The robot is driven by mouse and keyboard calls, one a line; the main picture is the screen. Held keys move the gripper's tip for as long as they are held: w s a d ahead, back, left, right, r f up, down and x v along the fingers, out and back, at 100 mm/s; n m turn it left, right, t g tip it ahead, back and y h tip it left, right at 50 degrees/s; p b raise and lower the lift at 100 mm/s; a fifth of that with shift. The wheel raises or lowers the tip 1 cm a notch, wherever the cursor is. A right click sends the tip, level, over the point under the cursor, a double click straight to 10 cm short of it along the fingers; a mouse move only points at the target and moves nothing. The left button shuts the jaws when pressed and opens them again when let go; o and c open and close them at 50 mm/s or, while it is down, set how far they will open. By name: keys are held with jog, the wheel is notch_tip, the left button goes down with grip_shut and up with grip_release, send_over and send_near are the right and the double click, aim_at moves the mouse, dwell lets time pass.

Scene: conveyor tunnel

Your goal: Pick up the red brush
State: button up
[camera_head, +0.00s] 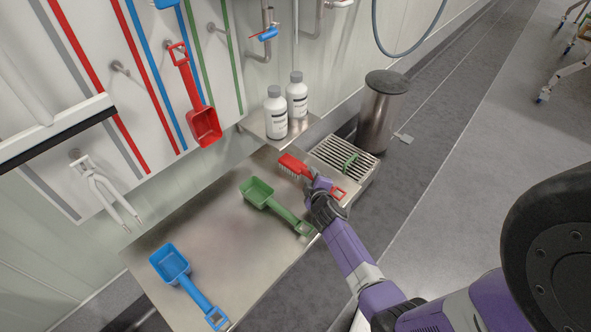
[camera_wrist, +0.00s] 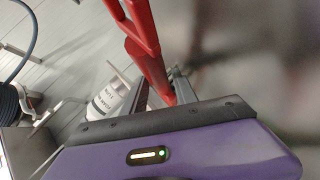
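The fingertips are partly hidden. I cannot tell whether the brush touches the table.
A green scoop (camera_head: 258,192) and a blue scoop (camera_head: 170,264) lie on the table. Two white bottles (camera_head: 276,115) stand on a small shelf behind. A slatted grate (camera_head: 355,150) and a metal bin (camera_head: 382,112) are at the right. A red scoop (camera_head: 205,127) hangs on the wall.

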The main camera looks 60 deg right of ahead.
aim_at(312, 178)
grip_shut()
jog(key=shift+r, duration=0.15)
jog(key=shift+r+p, duration=0.55)
notch_tip(312, 178, up, 3)
jog(key=shift+s+f+p, duration=0.1)
jog(key=shift+s+p, duration=0.05)
jog(key=shift+p, duration=1)
jog(key=s+a+p, duration=0.4)
jog(key=s, duration=1.3)
jog(key=shift+f, duration=0.3)
jog(key=shift+s+a, duration=0.1)
